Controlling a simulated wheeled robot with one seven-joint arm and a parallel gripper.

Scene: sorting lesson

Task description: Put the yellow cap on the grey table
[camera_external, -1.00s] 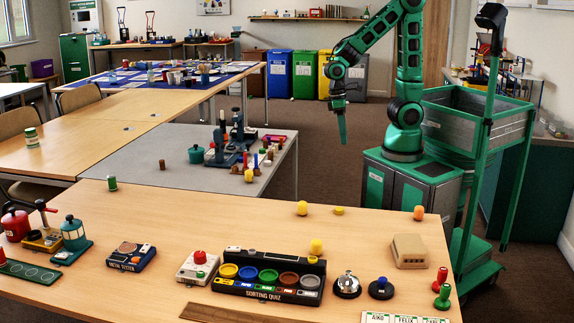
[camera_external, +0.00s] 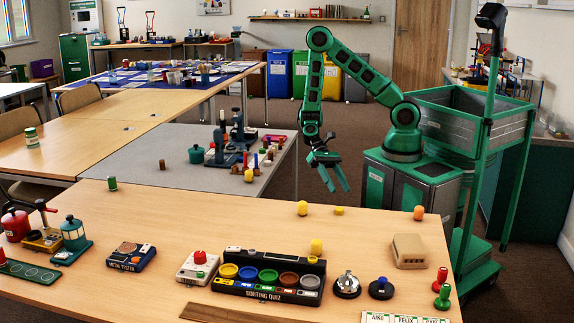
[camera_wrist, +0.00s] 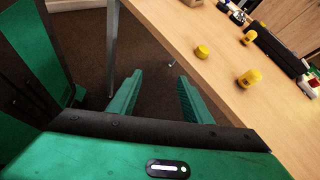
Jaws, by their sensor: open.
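The yellow cap (camera_external: 339,211) is a low, flat yellow disc lying near the back edge of the wooden table. It also shows in the wrist view (camera_wrist: 202,51), right of and beyond my fingertips. My gripper (camera_external: 334,188) is open and empty, just behind that edge and above the cap in the external view. In the wrist view its two fingers (camera_wrist: 160,76) point over the dark floor beside the table. The grey table (camera_external: 140,155) stands to the left behind the wooden table, with its front edge partly hidden by it.
A taller yellow piece (camera_external: 302,208) stands left of the cap, and an orange one (camera_external: 418,213) to its right. Another yellow piece (camera_external: 316,246) is by the black sorting quiz (camera_external: 267,292). A tool rack (camera_external: 232,155) and small pieces crowd the grey table's right; its front left is mostly clear.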

